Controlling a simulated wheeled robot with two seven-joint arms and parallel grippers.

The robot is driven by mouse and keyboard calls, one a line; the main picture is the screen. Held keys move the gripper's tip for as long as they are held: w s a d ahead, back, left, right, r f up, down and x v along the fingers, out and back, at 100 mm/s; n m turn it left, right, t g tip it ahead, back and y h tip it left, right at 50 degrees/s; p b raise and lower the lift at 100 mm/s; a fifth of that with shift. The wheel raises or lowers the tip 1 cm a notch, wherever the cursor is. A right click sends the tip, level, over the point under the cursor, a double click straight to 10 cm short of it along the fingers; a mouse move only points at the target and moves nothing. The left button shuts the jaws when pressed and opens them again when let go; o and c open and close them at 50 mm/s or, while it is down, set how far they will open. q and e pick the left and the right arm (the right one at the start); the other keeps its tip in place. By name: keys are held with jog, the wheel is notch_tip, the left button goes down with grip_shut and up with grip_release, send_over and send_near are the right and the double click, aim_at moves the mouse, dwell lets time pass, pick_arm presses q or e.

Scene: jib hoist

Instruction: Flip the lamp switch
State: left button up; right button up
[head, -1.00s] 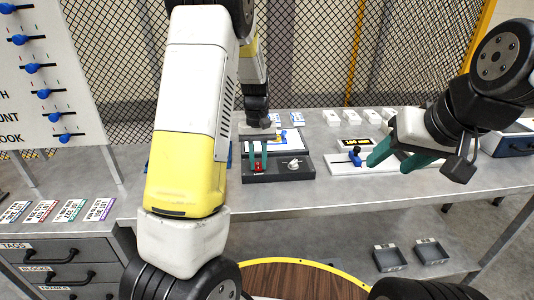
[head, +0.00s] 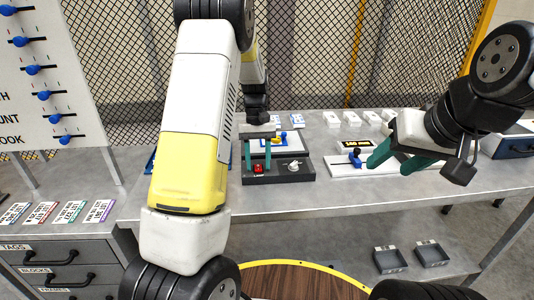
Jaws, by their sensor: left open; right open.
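A red switch (head: 258,169) sits on the dark control box (head: 280,178) on the bench, with a small label below it that is too small to read surely. My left gripper (head: 257,168) points down over this switch, with one green finger on each side of it. It is open and holds nothing; I cannot tell whether the fingers touch the box. My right gripper (head: 389,165) is open beside a blue-handled lever (head: 355,157) on a white base; I cannot tell whether it touches the lever.
A silver knob (head: 294,166) is on the same box, right of the switch. A white board with a blue and yellow piece (head: 281,136) lies behind. Several white blocks line the bench's back edge. A black-and-yellow display (head: 357,144) stands behind the lever. Wire mesh closes the back.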

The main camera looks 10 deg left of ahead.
aim_at(258, 165)
pick_arm(q)
jog(key=v, duration=0.7)
jog(key=shift+r, duration=0.35)
jog(key=shift+w, duration=0.1)
jog(key=s+r+m+t+h, duration=0.15)
jog(key=s+r+t, duration=0.25)
jog(key=s+r, duration=0.8)
jog(key=s+d+m+t, duration=0.2)
jog(key=s+t, duration=0.3)
jog(key=s, duration=0.8)
jog(key=shift+d+r, duration=0.25)
jog(key=shift+r, duration=0.05)
jog(key=shift+s, duration=0.1)
